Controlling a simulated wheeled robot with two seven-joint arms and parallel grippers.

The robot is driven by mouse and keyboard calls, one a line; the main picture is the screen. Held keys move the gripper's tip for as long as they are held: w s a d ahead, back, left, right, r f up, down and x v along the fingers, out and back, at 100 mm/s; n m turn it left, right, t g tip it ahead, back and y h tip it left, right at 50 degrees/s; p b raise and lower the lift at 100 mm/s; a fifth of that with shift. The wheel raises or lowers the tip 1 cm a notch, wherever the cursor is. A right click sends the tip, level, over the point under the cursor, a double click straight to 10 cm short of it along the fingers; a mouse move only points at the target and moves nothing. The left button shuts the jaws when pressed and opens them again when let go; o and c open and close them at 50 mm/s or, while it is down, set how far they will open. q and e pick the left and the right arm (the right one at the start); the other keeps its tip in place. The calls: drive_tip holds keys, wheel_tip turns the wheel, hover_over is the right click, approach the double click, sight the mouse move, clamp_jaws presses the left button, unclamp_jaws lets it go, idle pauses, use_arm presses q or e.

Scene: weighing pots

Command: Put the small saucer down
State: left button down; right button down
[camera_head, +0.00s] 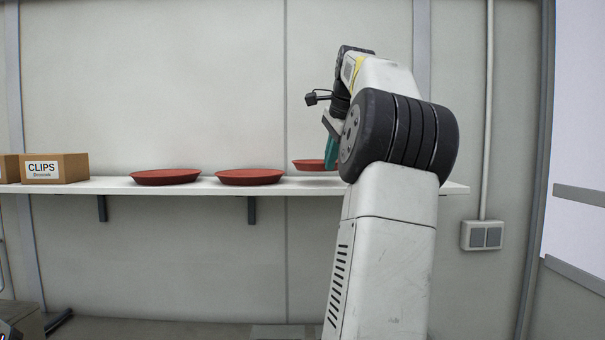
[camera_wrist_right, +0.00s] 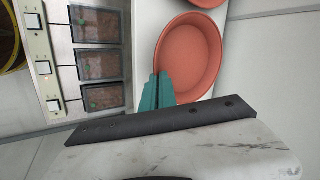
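The small saucer (camera_head: 312,165), round and red, is at the right part of the white shelf, partly hidden behind my right arm in the head view. In the right wrist view the fingers (camera_wrist_right: 158,92) are close together on the rim of this saucer (camera_wrist_right: 192,56), which is empty. My left gripper is not in view.
Two larger red saucers (camera_head: 165,176) (camera_head: 249,176) stand on the shelf (camera_head: 400,188) to the left. A box marked CLIPS (camera_head: 55,168) is at the far left. The right wrist view shows a panel with dark squares and switches (camera_wrist_right: 100,66) beside the shelf.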

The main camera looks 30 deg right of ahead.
sight(335, 169)
drive_tip(key=d, duration=0.1)
drive_tip(key=w+d, duration=0.1)
drive_tip(key=d, duration=0.1)
drive_tip(key=shift+f, duration=0.15)
drive_tip(key=shift+a+f, duration=0.1)
drive_tip(key=shift+f, duration=1.6)
drive_tip(key=shift+f, duration=0.1)
drive_tip(key=c, duration=2)
unclamp_jaws()
drive_tip(key=shift+o, duration=0.2)
